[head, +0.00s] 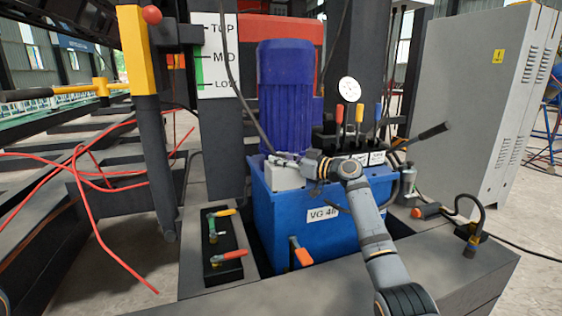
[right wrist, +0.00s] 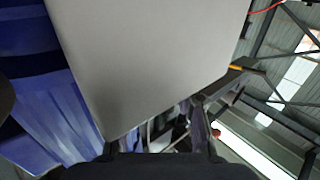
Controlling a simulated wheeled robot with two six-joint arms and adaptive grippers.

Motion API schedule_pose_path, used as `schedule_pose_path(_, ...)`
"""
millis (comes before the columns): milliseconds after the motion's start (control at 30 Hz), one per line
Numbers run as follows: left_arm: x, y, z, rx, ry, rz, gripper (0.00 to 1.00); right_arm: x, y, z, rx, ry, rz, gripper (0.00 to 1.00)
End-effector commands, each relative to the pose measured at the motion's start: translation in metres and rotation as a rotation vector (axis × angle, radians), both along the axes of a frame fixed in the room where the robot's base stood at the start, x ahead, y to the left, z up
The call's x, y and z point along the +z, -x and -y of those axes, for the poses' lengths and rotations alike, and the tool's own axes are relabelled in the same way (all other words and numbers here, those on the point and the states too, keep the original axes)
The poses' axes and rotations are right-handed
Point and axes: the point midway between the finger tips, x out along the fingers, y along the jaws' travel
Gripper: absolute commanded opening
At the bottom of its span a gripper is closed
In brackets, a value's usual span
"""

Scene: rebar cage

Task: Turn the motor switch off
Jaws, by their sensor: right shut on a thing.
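A pale grey switch box (head: 284,178) sits on top of the blue tank (head: 318,212), in front of the blue motor (head: 285,95). My right gripper (head: 284,161) reaches in from the right, with its fingers at the top of this box. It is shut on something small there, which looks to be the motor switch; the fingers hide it. In the right wrist view the box (right wrist: 150,60) fills the middle, and the gripper (right wrist: 165,135) is at the bottom, mostly dark. The switch's position cannot be read. My left gripper is out of view.
Levers with red, yellow and blue handles (head: 359,114) stand right of the motor, close to my right wrist. A black tray (head: 225,248) with valve handles lies at front left. A grey cabinet (head: 480,100) stands at right. Red cables (head: 95,220) cross the left.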

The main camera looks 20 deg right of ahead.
Motion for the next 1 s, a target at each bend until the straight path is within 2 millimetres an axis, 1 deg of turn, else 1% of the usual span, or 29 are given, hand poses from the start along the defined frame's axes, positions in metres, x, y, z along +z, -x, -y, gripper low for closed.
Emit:
schedule_pose_path(33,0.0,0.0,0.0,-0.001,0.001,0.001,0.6,-0.002,0.0,-0.001,0.004,0.001,-0.004,0.0)
schedule_pose_path(300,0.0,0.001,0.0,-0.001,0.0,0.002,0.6,-0.003,0.0,-0.001,0.004,0.002,-0.005,0.0)
schedule_pose_path(333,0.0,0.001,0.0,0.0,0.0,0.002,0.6,-0.003,0.0,-0.001,0.003,0.002,-0.005,0.32)
schedule_pose_path(500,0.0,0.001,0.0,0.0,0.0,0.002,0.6,-0.002,0.0,0.0,0.002,0.001,-0.003,0.55)
schedule_pose_path(833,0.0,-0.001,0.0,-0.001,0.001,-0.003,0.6,-0.001,0.002,0.002,0.0,0.001,-0.002,0.55)
schedule_pose_path(933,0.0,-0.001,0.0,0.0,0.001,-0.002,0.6,-0.002,0.012,0.012,-0.003,0.003,-0.002,0.55)
schedule_pose_path(1000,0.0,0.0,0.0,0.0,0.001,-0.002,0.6,-0.003,0.023,0.022,-0.004,0.006,-0.002,0.55)
